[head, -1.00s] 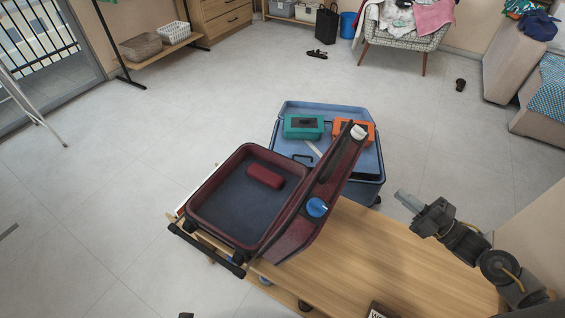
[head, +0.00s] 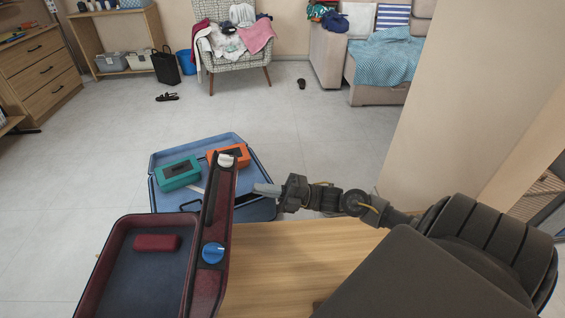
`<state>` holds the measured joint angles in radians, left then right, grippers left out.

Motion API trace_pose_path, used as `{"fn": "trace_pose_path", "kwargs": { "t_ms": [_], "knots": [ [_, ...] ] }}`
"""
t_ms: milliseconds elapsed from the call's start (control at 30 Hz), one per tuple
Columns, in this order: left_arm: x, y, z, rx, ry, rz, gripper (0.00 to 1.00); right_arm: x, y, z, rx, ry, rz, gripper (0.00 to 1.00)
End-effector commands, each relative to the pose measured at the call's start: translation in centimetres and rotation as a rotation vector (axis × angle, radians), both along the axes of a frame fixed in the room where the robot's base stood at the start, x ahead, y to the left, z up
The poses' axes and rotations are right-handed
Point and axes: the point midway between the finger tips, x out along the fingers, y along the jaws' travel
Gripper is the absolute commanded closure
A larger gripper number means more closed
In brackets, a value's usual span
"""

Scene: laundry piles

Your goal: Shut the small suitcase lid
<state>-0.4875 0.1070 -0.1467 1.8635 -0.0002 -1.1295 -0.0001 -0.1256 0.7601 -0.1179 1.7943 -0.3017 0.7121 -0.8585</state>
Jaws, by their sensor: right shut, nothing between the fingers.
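The small dark red suitcase (head: 123,224) lies on a wooden bench, at the lower left of the head view. Its lid (head: 219,230) stands raised on the right side of the base, nearly upright and seen mostly edge-on. A small red case (head: 156,242) lies in the base. My right gripper (head: 262,189) is shut and empty, its fingertips pointing left at the outer side of the raised lid. Whether it touches the lid I cannot tell. A blue knob (head: 213,252) and a white knob (head: 227,160) show on the lid's edge. My left gripper is out of view.
A larger open blue suitcase (head: 228,142) stands behind, holding a teal box (head: 178,173) and an orange box (head: 229,154). The wooden bench (head: 290,262) is bare right of the lid. A wall corner (head: 450,110) rises at the right.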

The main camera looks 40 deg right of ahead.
Motion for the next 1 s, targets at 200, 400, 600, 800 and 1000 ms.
{"fn": "trace_pose_path", "kwargs": {
  "t_ms": [200,400,600,800,1000],
  "knots": [
    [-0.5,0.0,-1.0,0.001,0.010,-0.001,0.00,1.8,2.4,1.1,0.001,-0.001,0.001,1.00],
    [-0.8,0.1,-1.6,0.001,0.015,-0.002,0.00,2.4,3.2,1.3,0.001,0.001,0.000,1.00],
    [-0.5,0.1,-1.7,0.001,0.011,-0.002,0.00,2.5,3.3,1.3,0.000,0.001,0.000,1.00],
    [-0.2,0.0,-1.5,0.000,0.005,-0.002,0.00,2.5,3.4,1.4,-0.002,0.002,0.002,1.00],
    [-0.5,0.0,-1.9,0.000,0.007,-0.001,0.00,3.7,5.2,2.5,-0.032,0.021,0.021,1.00]
  ]
}}
